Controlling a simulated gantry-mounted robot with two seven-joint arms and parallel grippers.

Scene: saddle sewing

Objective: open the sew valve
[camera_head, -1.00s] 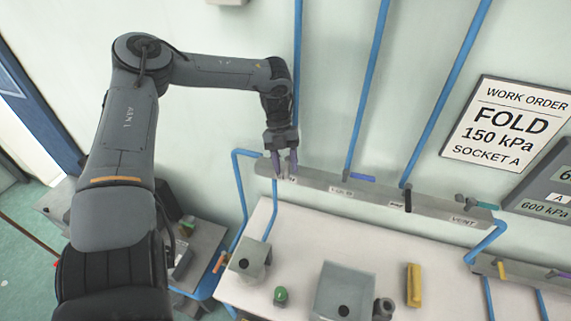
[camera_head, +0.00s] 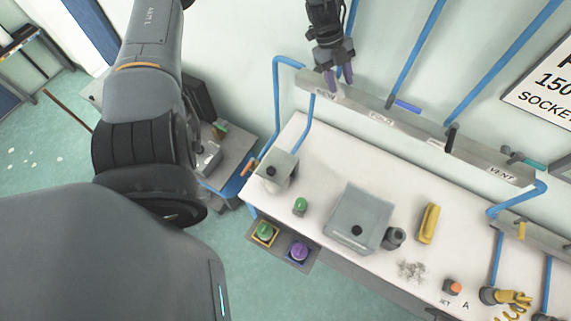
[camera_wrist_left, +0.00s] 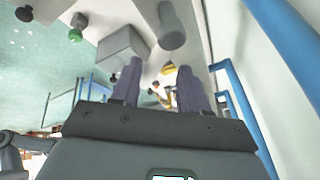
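A grey valve bar (camera_head: 470,152) runs along the wall above the bench. It carries a blue-purple handle (camera_head: 407,105), a black handle (camera_head: 451,137) and a teal handle (camera_head: 527,160) near the VENT label. My left gripper (camera_head: 338,79) is at the bar's left end, just above a label too small to read. Its two purple fingers stand apart, and no held object shows between them. They also show apart in the left wrist view (camera_wrist_left: 160,88). Any handle behind these fingers is hidden. I cannot tell which handle is the sew valve. My right gripper is out of view.
The white bench (camera_head: 310,225) holds a grey box (camera_head: 358,217), a smaller grey block (camera_head: 276,172), a green button (camera_head: 300,205) and a yellow block (camera_head: 428,222). Blue pipes (camera_head: 418,45) rise along the wall.

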